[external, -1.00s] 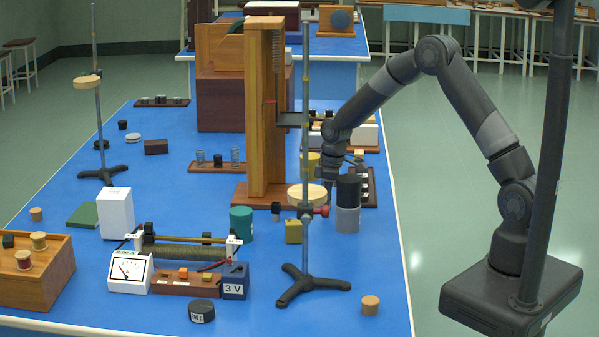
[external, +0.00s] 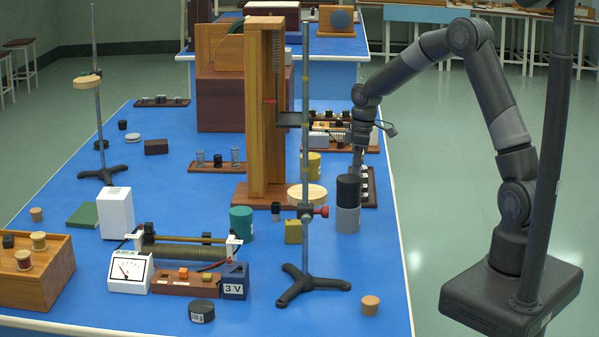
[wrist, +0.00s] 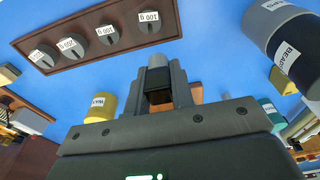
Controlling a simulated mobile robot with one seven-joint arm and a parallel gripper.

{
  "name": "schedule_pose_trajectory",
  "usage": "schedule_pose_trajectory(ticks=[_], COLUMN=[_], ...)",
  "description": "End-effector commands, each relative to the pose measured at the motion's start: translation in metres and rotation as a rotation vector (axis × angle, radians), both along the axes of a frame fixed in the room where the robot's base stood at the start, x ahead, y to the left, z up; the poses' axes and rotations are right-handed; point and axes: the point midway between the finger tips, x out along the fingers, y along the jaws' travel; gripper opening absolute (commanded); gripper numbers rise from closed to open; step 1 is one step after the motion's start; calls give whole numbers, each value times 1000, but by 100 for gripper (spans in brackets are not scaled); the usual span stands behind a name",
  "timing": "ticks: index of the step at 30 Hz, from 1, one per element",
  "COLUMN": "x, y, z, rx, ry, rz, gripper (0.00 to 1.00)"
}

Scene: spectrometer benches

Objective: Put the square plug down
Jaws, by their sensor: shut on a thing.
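In the wrist view, my gripper (wrist: 158,78) is shut on a small dark square plug (wrist: 157,76), which sits between the two grey fingers. Blue bench top shows around and beyond it. In the external view, my gripper (external: 357,163) points down at the bench's right side, behind a stacked black and grey cylinder pair (external: 347,205). Its fingertips and the plug are mostly hidden there. I cannot tell whether the plug touches the bench.
The tall wooden stand (external: 265,110) is left of my arm.

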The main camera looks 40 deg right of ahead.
Motion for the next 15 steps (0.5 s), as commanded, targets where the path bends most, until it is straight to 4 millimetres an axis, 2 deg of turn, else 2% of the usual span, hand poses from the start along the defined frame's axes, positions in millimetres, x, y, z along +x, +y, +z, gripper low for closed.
schedule_pose_trajectory(ticks=[5, 8, 11, 15], x=[-7, -1, 16, 53], y=[-19, -26, -33, -47], z=[13, 18, 24, 37], rx=[0, 1, 3, 6], ry=[-1, -2, -2, -4], rz=[0, 1, 1, 3], gripper=[0, 0, 0, 0])
